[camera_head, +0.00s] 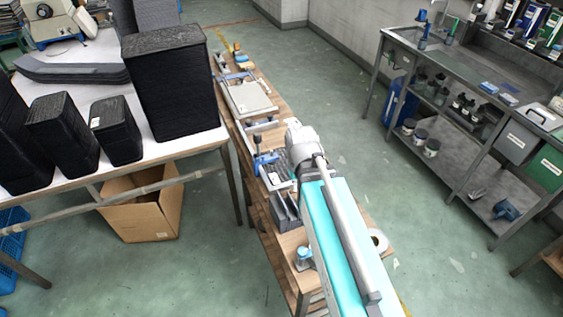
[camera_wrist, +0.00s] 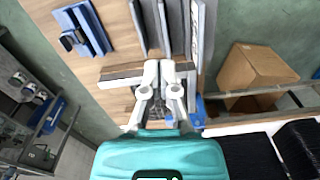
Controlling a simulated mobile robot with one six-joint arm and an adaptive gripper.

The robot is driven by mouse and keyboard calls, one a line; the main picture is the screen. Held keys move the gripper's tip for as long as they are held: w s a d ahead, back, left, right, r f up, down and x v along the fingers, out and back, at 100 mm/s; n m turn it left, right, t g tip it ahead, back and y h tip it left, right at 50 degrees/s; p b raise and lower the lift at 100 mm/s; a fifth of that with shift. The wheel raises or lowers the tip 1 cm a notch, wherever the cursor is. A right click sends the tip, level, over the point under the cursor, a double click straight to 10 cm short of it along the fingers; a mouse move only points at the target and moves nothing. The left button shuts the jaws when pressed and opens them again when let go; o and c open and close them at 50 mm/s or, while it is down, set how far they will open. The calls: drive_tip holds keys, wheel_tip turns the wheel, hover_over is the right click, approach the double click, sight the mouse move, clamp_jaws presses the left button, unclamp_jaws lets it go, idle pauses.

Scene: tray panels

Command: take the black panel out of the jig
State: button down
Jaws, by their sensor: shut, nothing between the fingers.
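My gripper (camera_wrist: 165,68) shows in the wrist view with its two pale fingers together and nothing between them. It is over the wooden bench, close to a row of long grey upright plates (camera_wrist: 176,25) at the top of the picture. I cannot tell which of these plates, if any, is the black panel or the jig. In the head view a dark grey slotted holder (camera_head: 285,212) stands on the bench beside my arm. My arm hides part of the bench there, and the fingertips cannot be made out.
A blue clamp (camera_head: 265,160) and a pale flat panel (camera_head: 250,97) lie farther along the bench. Black wrapped blocks (camera_head: 175,85) stand on a white table at left, with a cardboard box (camera_head: 140,207) below. A grey workbench (camera_head: 470,85) stands right; floor between is clear.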

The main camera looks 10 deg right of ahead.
sight(279, 166)
drive_tip(key=w+d+f+n+b, duration=0.1)
drive_tip(key=w+f+n+b, duration=0.1)
drive_tip(key=w+n, duration=0.1)
drive_tip(key=w+d+f+n+b, duration=0.1)
drive_tip(key=w+f+n, duration=0.1)
drive_tip(key=w, duration=0.3)
drive_tip(key=w+d+f+n+y+b, duration=0.1)
drive_tip(key=w+d+f+n+b, duration=0.1)
drive_tip(key=w+n, duration=0.1)
drive_tip(key=shift+w+n+b, duration=0.35)
drive_tip(key=shift+w+n, duration=0.05)
drive_tip(key=shift+w, duration=0.5)
drive_tip(key=w+d+f+n+b, duration=0.1)
drive_tip(key=w+d+n, duration=0.1)
drive_tip(key=w+n, duration=0.1)
drive_tip(key=w+d+f+n+b, duration=0.2)
drive_tip(key=w+n, duration=0.1)
drive_tip(key=w, duration=0.1)
drive_tip(key=w+d+f+n+b, duration=0.2)
drive_tip(key=w+n, duration=0.1)
drive_tip(key=w, duration=0.1)
drive_tip(key=shift+w+f+y, duration=0.2)
drive_tip(key=shift+w+y, duration=0.15)
drive_tip(key=shift+y, duration=0.05)
drive_tip(key=shift+w+d+f+n+b, duration=0.15)
drive_tip(key=shift+w+d+n+b, duration=0.3)
drive_tip(key=shift+n, duration=0.35)
drive_tip(key=shift+a, duration=0.25)
